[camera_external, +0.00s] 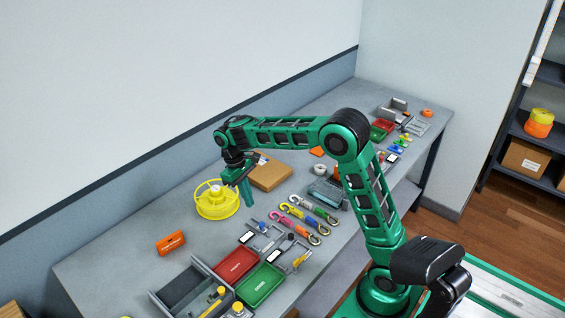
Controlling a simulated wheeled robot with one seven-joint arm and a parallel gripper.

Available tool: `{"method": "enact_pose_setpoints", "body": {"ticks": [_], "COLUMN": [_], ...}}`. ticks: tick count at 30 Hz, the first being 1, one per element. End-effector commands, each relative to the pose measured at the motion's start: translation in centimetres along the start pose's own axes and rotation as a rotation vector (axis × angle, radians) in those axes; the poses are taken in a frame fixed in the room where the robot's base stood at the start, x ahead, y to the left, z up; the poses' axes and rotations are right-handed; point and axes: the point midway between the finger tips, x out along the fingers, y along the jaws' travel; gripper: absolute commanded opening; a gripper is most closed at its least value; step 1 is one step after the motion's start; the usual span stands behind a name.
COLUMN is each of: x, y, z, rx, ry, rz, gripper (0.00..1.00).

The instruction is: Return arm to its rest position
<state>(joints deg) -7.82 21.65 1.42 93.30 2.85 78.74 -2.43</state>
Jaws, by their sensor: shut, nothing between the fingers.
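My green arm reaches from its base at the lower right over the grey workbench (130,262). My gripper (247,203) points down above the bench, just right of a yellow spool (217,206). It is shut and holds nothing. I cannot tell whether it touches the spool's rim.
A cardboard box (271,176) lies behind my gripper. Several coloured straps with hooks (300,226) lie to its right. A red tray (236,264), a green tray (261,285) and an orange box (170,243) are nearer. Shelves (530,150) stand at the right.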

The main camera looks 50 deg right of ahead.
Motion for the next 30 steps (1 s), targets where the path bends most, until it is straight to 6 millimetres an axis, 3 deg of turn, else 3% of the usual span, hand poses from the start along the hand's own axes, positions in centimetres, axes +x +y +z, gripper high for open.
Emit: {"method": "enact_pose_setpoints", "body": {"ticks": [6, 19, 23, 30], "x": [-1.5, -1.8, -2.1, -1.5], "y": [0.0, 0.7, 3.0, 8.8], "z": [0.0, 0.6, 3.4, 12.2], "rx": [0.001, 0.015, 0.071, 0.242], "ry": [0.001, 0.007, 0.026, 0.082], "rz": [0.000, 0.000, -0.001, -0.011], "gripper": [0.00, 0.00, 0.00, 0.00]}}
